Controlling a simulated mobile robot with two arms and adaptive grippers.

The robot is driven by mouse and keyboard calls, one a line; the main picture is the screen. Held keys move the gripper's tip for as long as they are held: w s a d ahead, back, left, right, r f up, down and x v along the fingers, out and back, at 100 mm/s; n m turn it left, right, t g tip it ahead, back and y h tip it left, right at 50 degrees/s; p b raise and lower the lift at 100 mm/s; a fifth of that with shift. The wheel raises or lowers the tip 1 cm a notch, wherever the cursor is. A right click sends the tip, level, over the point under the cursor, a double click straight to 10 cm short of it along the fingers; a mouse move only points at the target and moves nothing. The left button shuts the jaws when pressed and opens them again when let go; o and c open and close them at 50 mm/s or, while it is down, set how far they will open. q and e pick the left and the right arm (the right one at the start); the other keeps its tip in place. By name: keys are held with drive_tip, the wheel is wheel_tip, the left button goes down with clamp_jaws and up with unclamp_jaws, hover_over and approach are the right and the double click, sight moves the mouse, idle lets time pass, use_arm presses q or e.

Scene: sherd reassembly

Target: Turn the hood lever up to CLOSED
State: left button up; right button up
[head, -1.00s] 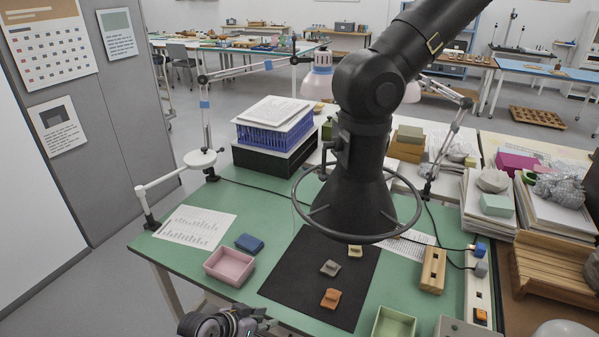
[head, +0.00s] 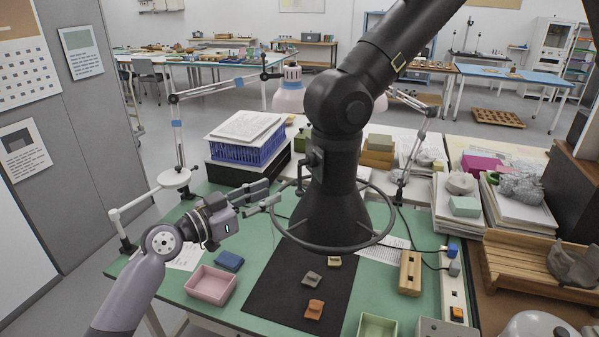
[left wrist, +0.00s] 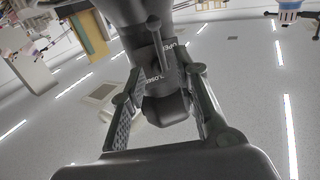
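The black fume hood (head: 330,215) hangs over the bench with a wire ring around its mouth. Its small dark lever (head: 301,181) is on the left side of the neck and appears to point down. In the left wrist view the lever (left wrist: 156,42) is a thin rod with a round knob, beside white lettering reading OPEN and CLOSED. My left gripper (head: 272,191) is open and empty, just left of the hood, its fingers pointing toward the lever. In the left wrist view the gripper (left wrist: 163,75) has its fingers apart, with the lever beyond them. My right gripper is not in view.
Below are a black mat (head: 266,300) with several sherds, a pink tray (head: 210,299) and a blue block (head: 230,261). A blue crate (head: 245,152) with papers and a lamp arm (head: 176,130) stand behind my left gripper. The hood ring (head: 283,232) is close to the fingers.

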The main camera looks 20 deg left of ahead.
sight(300, 189)
use_arm(q)
drive_tip(key=p+x, duration=0.3)
drive_tip(key=x, duration=0.7)
drive_tip(key=shift+d, duration=0.1)
drive_tip(key=shift+c, duration=0.7)
clamp_jaws()
